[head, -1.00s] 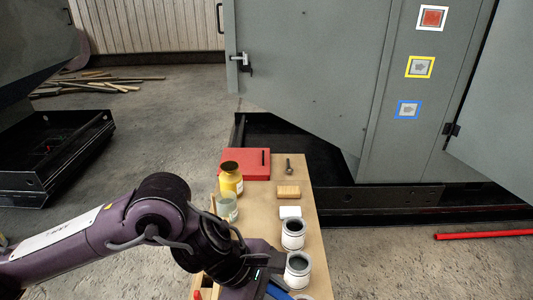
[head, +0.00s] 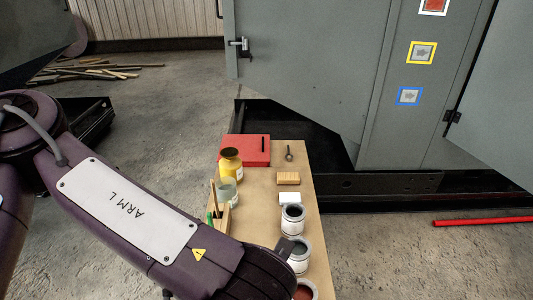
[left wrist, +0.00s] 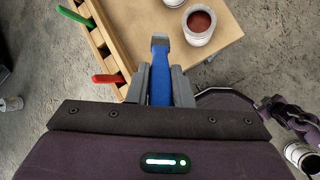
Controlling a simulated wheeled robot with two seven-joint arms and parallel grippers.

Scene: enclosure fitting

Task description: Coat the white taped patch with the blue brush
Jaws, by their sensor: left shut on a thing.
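The white taped patch (head: 432,6), a white square frame around a reddish middle, sits high on the grey enclosure and is partly cut off by the top edge of the head view. In the left wrist view my left gripper (left wrist: 160,74) is shut on the blue brush (left wrist: 159,88). The brush's blue handle lies between the fingers, and its grey end points away from the gripper. The brush is beside the bench edge, near the can of red-brown paint (left wrist: 200,22). In the head view my left arm hides the brush. My right gripper is not in view.
Below are a yellow taped patch (head: 422,53) and a blue taped patch (head: 409,96). The bench (head: 315,225) holds several paint cans, a yellow jar (head: 230,164), a red case (head: 245,149) and a wooden holder with green (left wrist: 75,16) and red (left wrist: 107,78) handles. A red bar (head: 482,223) lies on the floor.

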